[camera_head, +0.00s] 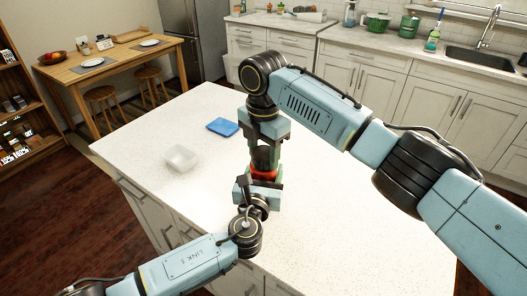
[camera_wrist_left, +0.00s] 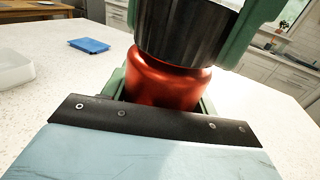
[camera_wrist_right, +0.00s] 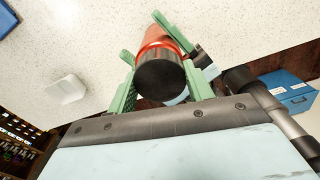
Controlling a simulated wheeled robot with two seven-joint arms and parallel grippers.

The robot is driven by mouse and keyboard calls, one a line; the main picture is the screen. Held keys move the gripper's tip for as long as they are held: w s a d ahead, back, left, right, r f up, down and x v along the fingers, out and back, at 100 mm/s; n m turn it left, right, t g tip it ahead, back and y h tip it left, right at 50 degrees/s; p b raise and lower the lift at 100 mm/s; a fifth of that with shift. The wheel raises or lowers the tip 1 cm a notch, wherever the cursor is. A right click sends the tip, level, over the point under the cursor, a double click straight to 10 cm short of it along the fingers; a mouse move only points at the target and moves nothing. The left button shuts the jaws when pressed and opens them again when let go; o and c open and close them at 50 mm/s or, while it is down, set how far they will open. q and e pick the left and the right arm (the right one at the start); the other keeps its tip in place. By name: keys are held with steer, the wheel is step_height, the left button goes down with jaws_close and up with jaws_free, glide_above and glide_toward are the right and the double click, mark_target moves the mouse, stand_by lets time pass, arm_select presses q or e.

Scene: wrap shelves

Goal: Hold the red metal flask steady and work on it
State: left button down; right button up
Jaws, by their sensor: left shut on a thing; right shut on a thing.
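The red metal flask (camera_head: 263,173) stands upright over the white island top, with a black ribbed cap (camera_wrist_left: 188,36). My left gripper (camera_wrist_left: 165,95) is shut around the red body low down, coming from the front. My right gripper (camera_wrist_right: 158,75) comes from above and is shut on the black cap, its green fingers on either side. The right wrist view looks down on the cap's dark round top (camera_wrist_right: 160,75), with the red shoulder behind it. In the head view my arms hide most of the flask. Whether its base touches the counter is hidden.
A clear plastic container (camera_head: 181,158) and a blue flat item (camera_head: 222,127) lie on the island (camera_head: 340,230) to the left of the flask. The island's right part is clear. A wooden table (camera_head: 110,62) with stools stands behind.

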mark_target(264, 153)
steer(key=shift+r, duration=0.1)
steer(key=shift+r, duration=1)
steer(key=shift+r, duration=0.1)
steer(key=shift+r, duration=1.95)
arm_select(q)
steer(key=shift+c, duration=1.8)
jaws_free()
